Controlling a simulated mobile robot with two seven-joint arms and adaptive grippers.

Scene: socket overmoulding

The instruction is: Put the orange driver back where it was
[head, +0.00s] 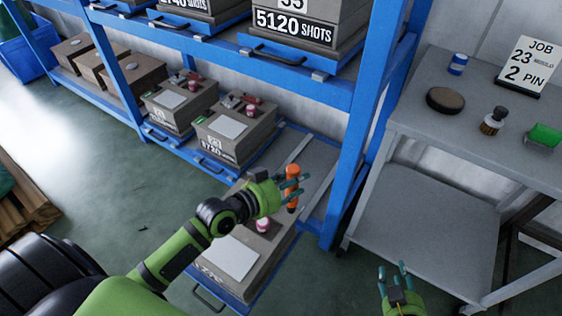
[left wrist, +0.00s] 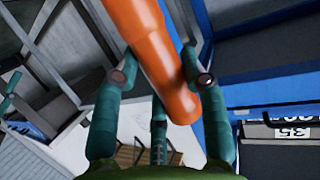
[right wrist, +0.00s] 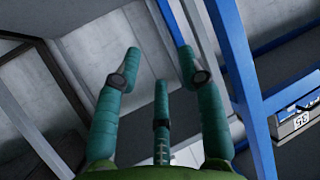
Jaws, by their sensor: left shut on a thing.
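The orange driver (head: 292,188) is held upright in my left gripper (head: 287,187), above the pulled-out box on the bottom shelf. In the left wrist view the driver (left wrist: 155,60) runs between the teal fingers of the left gripper (left wrist: 163,85). Its lower tip is hard to make out in the head view. The box (head: 233,257) has a white sheet and a pink-and-white cup-like item (head: 263,224) on top, just below the left hand. My right gripper (head: 397,272) is open and empty at the lower right; its spread fingers (right wrist: 157,70) show in the right wrist view.
A blue rack post (head: 350,150) stands just right of the left gripper. A grey bench (head: 440,130) at right carries a job sign (head: 528,66), a brown round pad (head: 445,100), a brush (head: 493,121) and a green item (head: 544,136).

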